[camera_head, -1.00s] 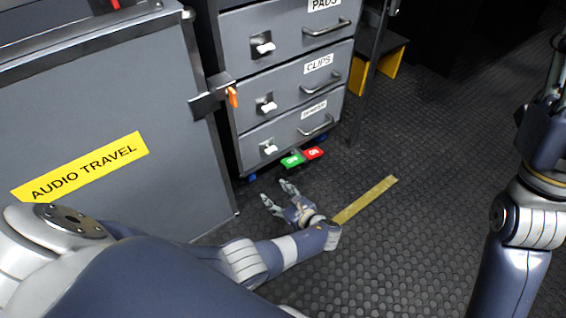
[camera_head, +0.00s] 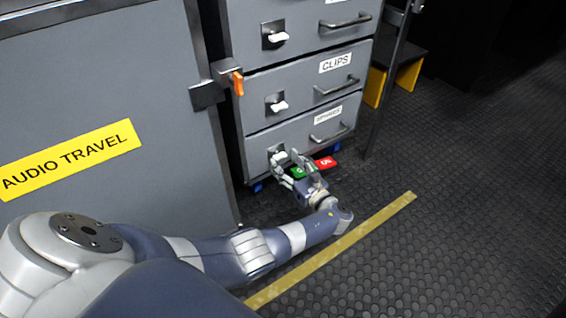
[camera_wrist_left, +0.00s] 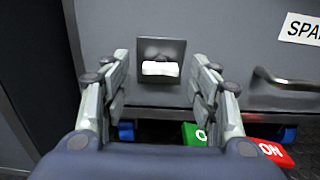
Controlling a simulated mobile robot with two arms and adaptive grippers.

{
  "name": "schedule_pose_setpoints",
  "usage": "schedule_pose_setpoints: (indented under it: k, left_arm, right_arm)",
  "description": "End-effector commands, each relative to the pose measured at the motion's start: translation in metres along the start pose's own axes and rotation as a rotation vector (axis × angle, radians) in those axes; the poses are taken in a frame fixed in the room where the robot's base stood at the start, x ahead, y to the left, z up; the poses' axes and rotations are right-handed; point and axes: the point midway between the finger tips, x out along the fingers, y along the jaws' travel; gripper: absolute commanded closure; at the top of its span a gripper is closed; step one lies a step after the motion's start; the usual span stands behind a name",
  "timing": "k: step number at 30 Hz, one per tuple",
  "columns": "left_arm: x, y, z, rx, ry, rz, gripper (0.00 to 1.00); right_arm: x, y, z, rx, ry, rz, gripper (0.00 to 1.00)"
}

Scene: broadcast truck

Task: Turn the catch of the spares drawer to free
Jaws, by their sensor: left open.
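The spares drawer (camera_head: 298,131) is the lowest grey drawer of the cabinet in the head view, and it is shut. Its label (camera_wrist_left: 303,28) shows partly in the wrist view. Its catch (camera_wrist_left: 160,68) is a white tab lying level in a dark square recess plate (camera_wrist_left: 160,48). My left gripper (camera_head: 286,157) is open in front of the catch. In the wrist view its fingers (camera_wrist_left: 160,77) stand on either side of the tab, apart from it. In the head view the fingers mostly hide this catch. My right gripper is out of view.
Higher drawers have similar white catches, one on the CLIPS drawer (camera_head: 278,105). A green tag (camera_wrist_left: 196,134) and a red ON tag (camera_wrist_left: 270,152) sit low under the drawer. The AUDIO TRAVEL case (camera_head: 105,95) stands close on the left. Open floor (camera_head: 470,220) lies right.

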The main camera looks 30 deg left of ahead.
Motion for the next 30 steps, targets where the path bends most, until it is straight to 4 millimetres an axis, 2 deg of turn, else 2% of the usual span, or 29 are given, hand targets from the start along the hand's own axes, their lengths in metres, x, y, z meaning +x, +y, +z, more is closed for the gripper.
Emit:
schedule_pose_setpoints:
  k: [3, 6, 15, 16, 17, 23, 30]
  left_arm:
    - [0.015, 0.0, -0.002, -0.002, 0.0, 0.0, 0.45]
    - [0.021, 0.0, -0.001, -0.001, 0.0, 0.0, 0.45]
    - [0.024, 0.0, 0.0, 0.0, 0.001, -0.001, 0.45]
    - [0.024, 0.0, 0.0, -0.001, 0.001, -0.001, 0.47]
    - [0.024, 0.0, 0.0, -0.001, 0.001, -0.001, 0.54]
    - [0.024, 0.0, 0.0, -0.001, 0.001, -0.001, 0.99]
    - [0.024, 0.0, 0.0, -0.002, 0.001, -0.001, 1.0]
  right_arm:
    - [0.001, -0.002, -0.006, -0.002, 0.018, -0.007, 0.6]
    - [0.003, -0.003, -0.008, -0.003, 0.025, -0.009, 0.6]
    - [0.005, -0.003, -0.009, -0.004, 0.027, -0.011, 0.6]
    - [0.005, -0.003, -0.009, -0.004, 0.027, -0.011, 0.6]
    - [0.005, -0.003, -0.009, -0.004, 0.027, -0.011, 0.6]
    - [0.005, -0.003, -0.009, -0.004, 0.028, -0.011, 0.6]
    - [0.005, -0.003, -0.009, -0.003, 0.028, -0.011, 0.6]
